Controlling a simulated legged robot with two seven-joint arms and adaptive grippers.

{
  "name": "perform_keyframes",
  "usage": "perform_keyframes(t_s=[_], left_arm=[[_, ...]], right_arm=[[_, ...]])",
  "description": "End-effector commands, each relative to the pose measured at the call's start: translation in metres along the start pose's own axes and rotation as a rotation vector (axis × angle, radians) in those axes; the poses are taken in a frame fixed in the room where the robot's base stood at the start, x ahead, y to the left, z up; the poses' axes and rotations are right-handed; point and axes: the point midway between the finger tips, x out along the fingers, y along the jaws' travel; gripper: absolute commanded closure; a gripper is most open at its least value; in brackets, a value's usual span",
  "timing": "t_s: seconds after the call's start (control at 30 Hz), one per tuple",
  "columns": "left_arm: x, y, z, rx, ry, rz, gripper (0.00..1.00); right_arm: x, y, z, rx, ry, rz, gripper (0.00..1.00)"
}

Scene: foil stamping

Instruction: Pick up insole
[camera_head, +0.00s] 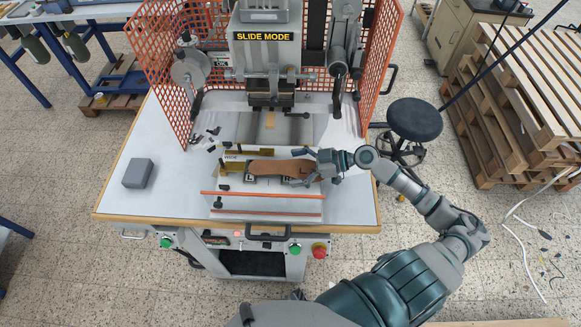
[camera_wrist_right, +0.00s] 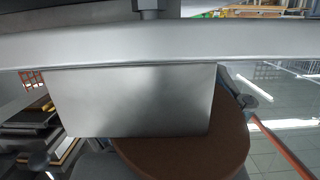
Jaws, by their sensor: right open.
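The brown insole (camera_head: 270,168) lies lengthwise on the fixture of the stamping machine, on the white worktable (camera_head: 150,205). In the right wrist view the insole (camera_wrist_right: 195,155) shows its rounded end at the bottom, partly covered by a grey metal plate. My right gripper (camera_head: 301,167) is at the right end of the insole, with its open fingers on either side of that end. Whether the fingers touch it cannot be told. My left gripper is not in view.
The stamping head (camera_head: 272,95) stands behind the fixture, between orange mesh guards (camera_head: 160,70). A grey box (camera_head: 138,173) sits on the table's left. Red and green buttons (camera_head: 319,251) line the front. A black stool (camera_head: 414,119) and wooden pallets (camera_head: 500,110) stand right.

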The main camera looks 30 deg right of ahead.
Motion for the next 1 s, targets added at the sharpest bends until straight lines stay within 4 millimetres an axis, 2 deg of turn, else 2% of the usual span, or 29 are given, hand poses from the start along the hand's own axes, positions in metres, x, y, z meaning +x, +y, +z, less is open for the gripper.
perform_keyframes(t_s=[0.17,0.3,0.37,0.43,0.47,0.73,0.87,1.0], left_arm=[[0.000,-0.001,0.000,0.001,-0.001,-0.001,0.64],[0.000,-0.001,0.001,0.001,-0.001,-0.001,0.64],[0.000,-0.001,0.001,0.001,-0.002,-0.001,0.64],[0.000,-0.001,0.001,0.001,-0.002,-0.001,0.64],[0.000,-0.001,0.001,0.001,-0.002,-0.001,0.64],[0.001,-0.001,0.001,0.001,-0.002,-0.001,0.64],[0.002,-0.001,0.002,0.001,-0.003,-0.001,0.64],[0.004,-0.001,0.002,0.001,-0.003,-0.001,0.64]], right_arm=[[0.000,0.000,0.000,0.000,0.000,0.000,0.00],[0.000,0.000,0.000,0.000,-0.001,0.000,0.35],[0.000,0.000,0.000,0.000,-0.001,-0.001,0.47],[0.000,0.000,0.000,0.000,-0.001,-0.001,0.47],[0.000,0.000,0.000,-0.001,-0.001,-0.001,0.52],[-0.002,0.000,-0.007,-0.004,0.000,-0.001,0.52],[-0.009,0.000,-0.028,-0.008,0.000,0.000,0.52],[-0.018,0.000,-0.058,-0.008,0.000,0.000,0.52]])
